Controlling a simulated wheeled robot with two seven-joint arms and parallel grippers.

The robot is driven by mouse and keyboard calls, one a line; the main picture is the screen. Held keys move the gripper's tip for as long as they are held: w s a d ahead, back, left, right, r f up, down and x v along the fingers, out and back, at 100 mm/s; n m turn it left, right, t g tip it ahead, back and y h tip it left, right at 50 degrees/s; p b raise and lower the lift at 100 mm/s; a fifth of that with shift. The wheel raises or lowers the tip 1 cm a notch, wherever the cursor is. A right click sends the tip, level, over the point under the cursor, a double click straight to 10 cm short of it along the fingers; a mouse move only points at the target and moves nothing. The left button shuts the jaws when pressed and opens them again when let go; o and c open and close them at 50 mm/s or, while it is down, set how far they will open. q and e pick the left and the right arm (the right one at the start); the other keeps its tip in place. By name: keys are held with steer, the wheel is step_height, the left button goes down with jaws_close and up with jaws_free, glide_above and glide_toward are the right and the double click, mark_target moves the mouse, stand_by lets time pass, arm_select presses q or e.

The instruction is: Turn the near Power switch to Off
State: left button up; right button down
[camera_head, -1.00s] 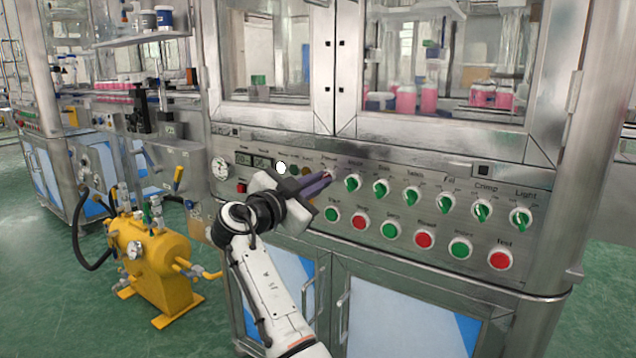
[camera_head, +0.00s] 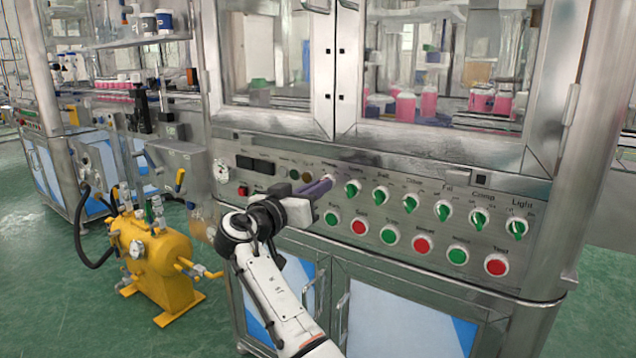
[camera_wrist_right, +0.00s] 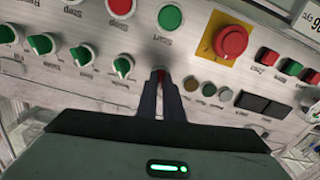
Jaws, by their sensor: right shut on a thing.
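My right gripper (camera_head: 327,182) reaches the control panel (camera_head: 290,226) at the left end of the row of green knobs. Its dark fingers are shut on the Power switch, which they mostly cover in the head view. The angle of the switch cannot be read. My left gripper is not in view.
Several green knobs (camera_head: 352,188) continue rightward, with green and red push buttons (camera_head: 359,227) below. Dark displays (camera_head: 255,164) lie left of the gripper. In the wrist view, a red emergency button (camera_wrist_right: 231,41) on a yellow plate sits close by. A yellow tank (camera_head: 160,260) stands left.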

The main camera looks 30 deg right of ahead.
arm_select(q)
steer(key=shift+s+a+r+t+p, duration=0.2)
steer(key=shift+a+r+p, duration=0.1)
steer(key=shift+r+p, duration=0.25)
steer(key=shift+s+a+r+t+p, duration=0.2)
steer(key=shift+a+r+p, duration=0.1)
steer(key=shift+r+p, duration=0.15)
arm_select(e)
steer(key=n, duration=0.4)
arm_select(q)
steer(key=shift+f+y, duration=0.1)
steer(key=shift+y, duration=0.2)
arm_select(e)
steer(key=shift+n, duration=0.3)
steer(key=c, duration=1.9)
jaws_free()
arm_select(q)
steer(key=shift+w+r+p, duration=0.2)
steer(key=shift+p, duration=0.2)
arm_select(e)
steer(key=v, duration=1)
steer(key=shift+a, duration=0.15)
